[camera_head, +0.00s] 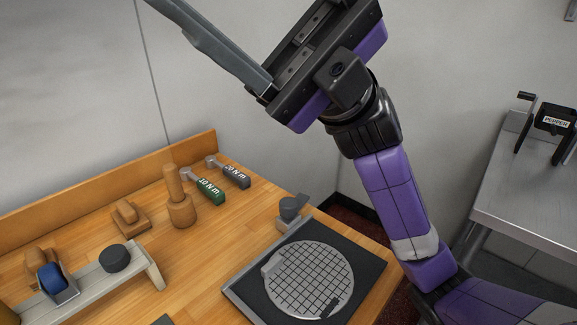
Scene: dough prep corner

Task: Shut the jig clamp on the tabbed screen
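The tabbed screen (312,282) is a round grey mesh disc lying flat on a dark square jig plate (368,262) at the table's front right. A pale block touches its left rim, and a small dark piece shows at its lower right rim. The jig clamp (290,208) is a grey block with a dark lever at the plate's back corner. It appears apart from the disc; its exact lever position is hard to tell. My gripper (298,52) is high above the table, well clear of the jig. One long finger stands at the end of its bare rail; the fingertips are outside the picture.
Two torque-labelled tools, green (207,190) and grey (232,172), lie behind the jig. A wooden pestle-like piece (178,200), a wooden block (128,216) and a pale rack (100,283) with a blue-handled tool stand left. A steel table (530,200) is at right.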

